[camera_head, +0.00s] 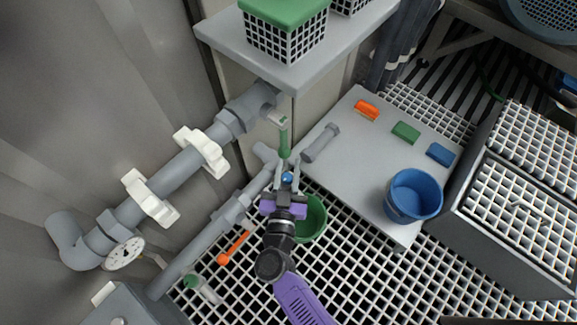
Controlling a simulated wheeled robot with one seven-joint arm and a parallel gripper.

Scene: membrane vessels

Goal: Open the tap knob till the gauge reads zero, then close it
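The pressure gauge (123,253) is a round white dial at the lower end of the grey pipework on the left. Its needle is too small to read. My gripper (287,165) is over the lower pipe in the middle, with its two grey fingers apart. A small blue part (287,178), which looks like the tap knob, shows between the fingers. I cannot tell whether they touch it. A green upright piece (284,138) stands just beyond the fingertips. The tap body is mostly hidden by my gripper.
A green bucket (316,218) is on the grating partly behind my gripper. A blue bucket (413,195) stands on the grey board (350,150) to the right, near orange, green and blue blocks. An orange tool (233,248) lies at lower left. Pipes and a shelf (280,72) border the left and back.

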